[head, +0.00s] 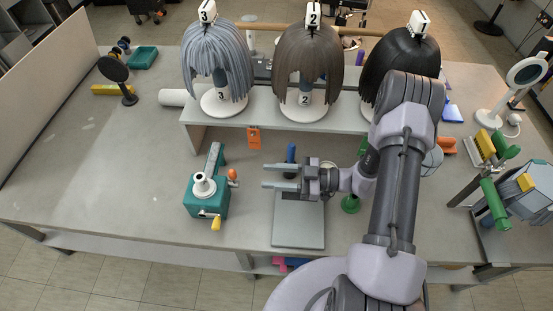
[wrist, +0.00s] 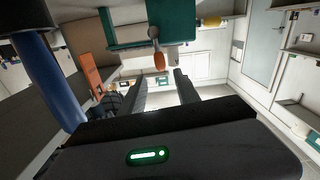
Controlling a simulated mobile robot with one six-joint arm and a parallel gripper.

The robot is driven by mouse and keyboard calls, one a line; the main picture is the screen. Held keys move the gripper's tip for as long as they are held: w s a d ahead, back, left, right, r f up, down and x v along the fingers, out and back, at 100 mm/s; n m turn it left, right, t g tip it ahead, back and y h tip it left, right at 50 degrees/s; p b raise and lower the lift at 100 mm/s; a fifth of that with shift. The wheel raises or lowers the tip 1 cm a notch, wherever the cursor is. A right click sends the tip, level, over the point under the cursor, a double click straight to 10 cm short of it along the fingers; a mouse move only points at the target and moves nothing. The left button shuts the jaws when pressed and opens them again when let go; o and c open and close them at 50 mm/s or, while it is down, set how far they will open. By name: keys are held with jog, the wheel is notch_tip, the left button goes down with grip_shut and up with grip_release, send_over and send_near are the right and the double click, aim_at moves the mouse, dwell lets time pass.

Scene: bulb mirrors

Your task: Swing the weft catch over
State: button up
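I cannot tell which part is the weft catch. My gripper (head: 268,176) is open and empty, its fingers pointing left toward the orange knob and apart from it. In the wrist view the orange knob (wrist: 159,61) appears above and between the fingertips (wrist: 163,85), under the teal body (wrist: 135,28).
A blue post (head: 291,155) stands just behind my gripper, and a grey plate (head: 299,228) lies below it. Three wigs on stands (head: 222,104) line the raised shelf (head: 270,121). The bench left of the device is clear.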

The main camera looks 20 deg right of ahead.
aim_at(236, 175)
jog(key=shift+b+x, duration=0.45)
jog(key=shift+x, duration=4.1)
jog(key=shift+f, duration=0.15)
grip_shut()
